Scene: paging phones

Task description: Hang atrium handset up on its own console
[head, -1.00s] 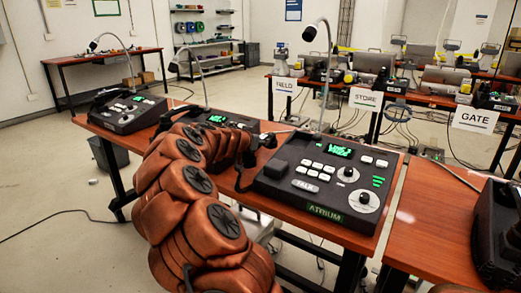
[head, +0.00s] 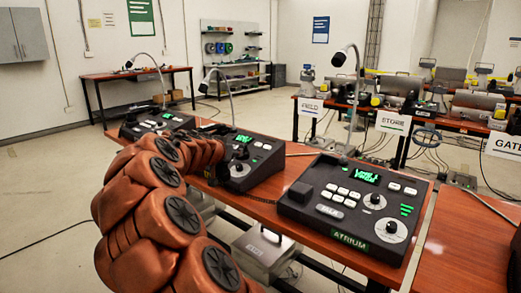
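The atrium console (head: 345,212) is a dark desk unit with a green ATRIUM label (head: 349,240), white keys, a lit green display and round knobs. It sits on the orange-brown table in the head view, right of my arm. No handset shows clearly on it; a dark raised block (head: 300,192) is at its left end. A thin dark cord (head: 262,200) runs from its left side toward the end of my arm. My copper-coloured arm reaches up from the bottom to the middle console. My gripper and the atrium handset are not clearly visible, apparently behind the arm's last links.
A middle console (head: 262,160) stands close by the end of my arm, and another console (head: 150,122) is farther left. Tables with FIELD (head: 311,106) and STORE (head: 393,122) signs stand behind. Bare table (head: 450,235) lies at the right.

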